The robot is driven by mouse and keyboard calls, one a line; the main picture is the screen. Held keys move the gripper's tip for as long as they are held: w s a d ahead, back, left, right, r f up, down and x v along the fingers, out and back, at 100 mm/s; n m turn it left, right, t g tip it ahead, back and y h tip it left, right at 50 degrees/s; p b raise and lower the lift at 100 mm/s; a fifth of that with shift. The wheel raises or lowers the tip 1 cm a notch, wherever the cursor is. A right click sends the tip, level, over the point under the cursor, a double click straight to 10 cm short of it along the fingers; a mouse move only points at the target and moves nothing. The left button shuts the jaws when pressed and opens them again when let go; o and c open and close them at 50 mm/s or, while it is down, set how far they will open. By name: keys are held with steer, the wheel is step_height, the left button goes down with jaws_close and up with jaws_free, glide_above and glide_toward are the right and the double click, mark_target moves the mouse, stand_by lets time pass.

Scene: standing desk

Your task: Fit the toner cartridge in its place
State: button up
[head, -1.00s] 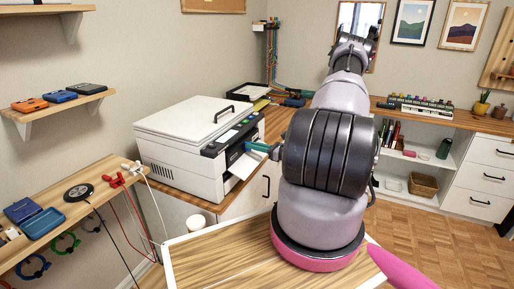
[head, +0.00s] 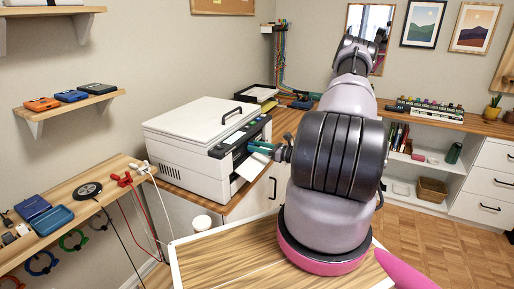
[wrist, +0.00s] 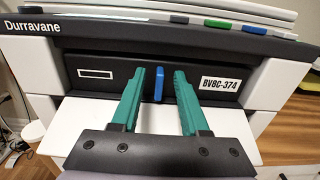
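The white printer (head: 190,150) stands on the wooden desk, and its front fills the wrist view (wrist: 48,88). A dark panel (wrist: 100,88) with a white rectangle and the label "BV8C-374" sits in its front opening. A blue upright tab (wrist: 159,84) sticks out of the panel's middle. I cannot tell whether this panel is the toner cartridge's face or a cover. My gripper (wrist: 161,82) is open, with teal fingers either side of the blue tab and a gap on both sides. In the head view my gripper (head: 259,147) is at the printer's front.
A white output tray (wrist: 160,118) lies below my fingers. A black tray (head: 262,92) stands behind the printer. A side shelf (head: 100,200) with cables and blue boxes is at the left.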

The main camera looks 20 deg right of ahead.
steer(key=shift+s+d+f, duration=0.1)
steer(key=v, duration=1)
steer(key=shift+s+d, duration=0.2)
steer(key=shift+s, duration=0.05)
steer(key=s+a+r+n+g, duration=0.2)
steer(key=a+r+n+g, duration=0.5)
steer(key=r, duration=0.4)
steer(key=s+a+r+n+g, duration=0.3)
steer(key=a+r+n+g, duration=0.2)
steer(key=a+r+n, duration=0.5)
steer(key=s+a+r+n+t+h, duration=0.1)
steer(key=s+r+n+t+h, duration=0.1)
steer(key=s+r, duration=0.5)
steer(key=s+a+r+n+t+h, duration=0.2)
steer(key=s+r+n+h, duration=0.3)
steer(key=r, duration=0.8)
steer(key=s+t+h, duration=0.1)
steer(key=s+h, duration=0.1)
steer(key=s, duration=0.1)
steer(key=shift+s+a+r, duration=0.25)
steer(key=shift+a, duration=0.05)
